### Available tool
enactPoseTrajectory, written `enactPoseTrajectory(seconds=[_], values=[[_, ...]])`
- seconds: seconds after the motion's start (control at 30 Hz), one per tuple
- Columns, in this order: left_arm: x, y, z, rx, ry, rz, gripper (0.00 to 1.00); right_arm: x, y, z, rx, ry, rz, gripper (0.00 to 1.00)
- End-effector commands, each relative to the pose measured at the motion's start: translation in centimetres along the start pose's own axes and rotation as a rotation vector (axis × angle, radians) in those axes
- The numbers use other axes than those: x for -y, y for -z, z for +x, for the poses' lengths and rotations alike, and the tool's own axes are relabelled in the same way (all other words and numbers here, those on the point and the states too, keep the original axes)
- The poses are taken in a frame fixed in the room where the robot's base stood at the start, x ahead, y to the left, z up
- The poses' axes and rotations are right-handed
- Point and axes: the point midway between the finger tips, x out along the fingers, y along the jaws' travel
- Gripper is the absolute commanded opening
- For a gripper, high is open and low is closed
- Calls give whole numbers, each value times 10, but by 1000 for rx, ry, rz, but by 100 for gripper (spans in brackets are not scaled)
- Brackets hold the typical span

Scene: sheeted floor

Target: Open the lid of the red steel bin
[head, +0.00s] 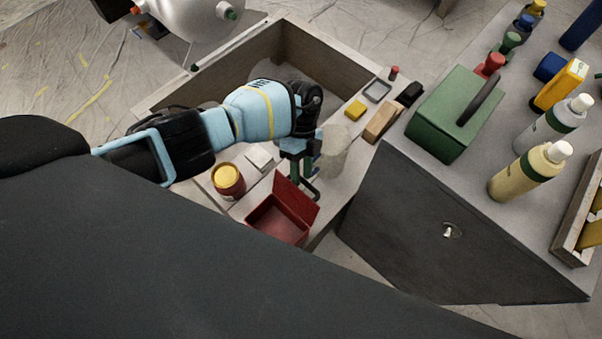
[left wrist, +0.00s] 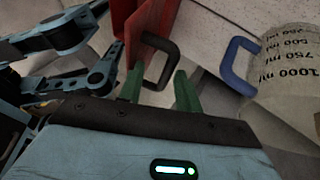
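The red steel bin (head: 272,224) stands on a pale ledge, with its inside showing. Its red lid (head: 296,201) is raised and tilted up on the bin's right side. The lid's dark handle (head: 314,191) points away from the bin. My left gripper (head: 299,180) is just beyond the lid, beside the handle. In the left wrist view, the green fingers of my left gripper (left wrist: 160,88) are apart, with the dark handle (left wrist: 172,60) between and just past the tips. The red lid (left wrist: 127,25) is behind the handle there. My right gripper is not in view.
A clear measuring jug (head: 334,153) with a blue handle (left wrist: 237,66) stands close to my left gripper. A red tin with a yellow top (head: 228,180) stands left of the bin. A dark cabinet (head: 430,220) carrying a green box (head: 447,118) and bottles is at right.

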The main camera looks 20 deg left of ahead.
Motion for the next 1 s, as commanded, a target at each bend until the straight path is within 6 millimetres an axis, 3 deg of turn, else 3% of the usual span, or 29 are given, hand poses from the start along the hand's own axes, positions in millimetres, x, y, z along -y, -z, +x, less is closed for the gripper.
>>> enactPoseTrajectory(seconds=[0.2, 0.4, 0.77, 0.9, 1.0], values=[[0, 0, -38, 2, 2, -1, 34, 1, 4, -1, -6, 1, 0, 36], [0, -1, -60, 2, 0, -1, 34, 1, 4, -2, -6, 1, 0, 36], [-1, -1, -66, 1, -2, -1, 34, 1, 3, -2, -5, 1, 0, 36], [4, 4, -66, -17, 20, 13, 17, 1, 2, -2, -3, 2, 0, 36], [19, 22, -65, -85, 99, 63, 4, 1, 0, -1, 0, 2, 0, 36]])
